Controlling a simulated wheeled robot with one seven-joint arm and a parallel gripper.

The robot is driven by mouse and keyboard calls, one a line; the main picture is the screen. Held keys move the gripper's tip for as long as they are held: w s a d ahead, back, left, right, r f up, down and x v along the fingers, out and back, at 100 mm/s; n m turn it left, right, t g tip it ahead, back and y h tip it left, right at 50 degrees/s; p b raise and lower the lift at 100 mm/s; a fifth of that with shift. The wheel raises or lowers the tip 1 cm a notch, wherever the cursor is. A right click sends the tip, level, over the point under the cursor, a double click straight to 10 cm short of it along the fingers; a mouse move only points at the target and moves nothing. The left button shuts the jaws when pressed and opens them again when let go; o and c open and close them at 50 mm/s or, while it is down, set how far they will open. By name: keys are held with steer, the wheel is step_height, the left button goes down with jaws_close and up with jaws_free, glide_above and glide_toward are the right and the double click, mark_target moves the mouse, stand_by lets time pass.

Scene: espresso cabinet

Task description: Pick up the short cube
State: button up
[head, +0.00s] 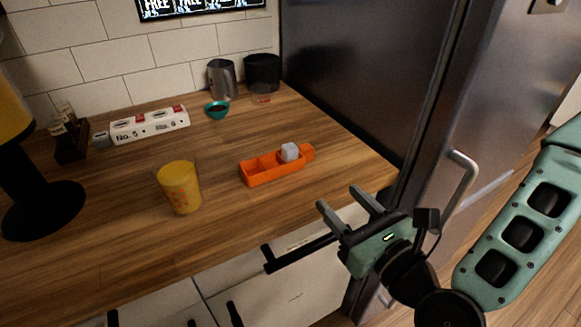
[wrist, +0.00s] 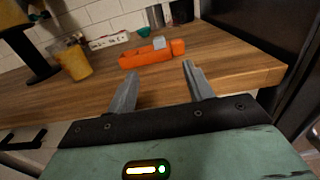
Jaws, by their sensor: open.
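A small pale grey-white cube (head: 290,151) sits at the right part of an orange boat-shaped tray (head: 262,175) on the wooden counter. In the wrist view the cube (wrist: 159,43) shows above the rim of the orange tray (wrist: 135,60), beyond the fingers; its lower part is hidden. My gripper (head: 342,200) is open and empty, in front of the counter's front edge, to the lower right of the tray. In the wrist view the two fingers of my gripper (wrist: 160,83) are spread apart, with only bare counter showing between them.
A yellow cup (head: 180,188) stands left of the tray. Behind are a white power strip (head: 148,125), a teal bowl (head: 217,110), a metal pitcher (head: 222,80) and a black cup (head: 262,73). A fridge (head: 375,70) bounds the right. Counter around the tray is clear.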

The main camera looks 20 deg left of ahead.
steer(key=shift+a+f+b, duration=0.2)
steer(key=shift+f+b, duration=0.15)
steer(key=shift+b, duration=0.7)
steer(key=b+x, duration=0.2)
steer(key=b, duration=0.1)
steer(key=shift+w+a, duration=0.15)
glide_toward(293, 151)
steer(key=shift+w+a, duration=0.5)
steer(key=shift+p+x, duration=0.3)
steer(key=shift+x, duration=3.05)
steer(key=c, duration=1.1)
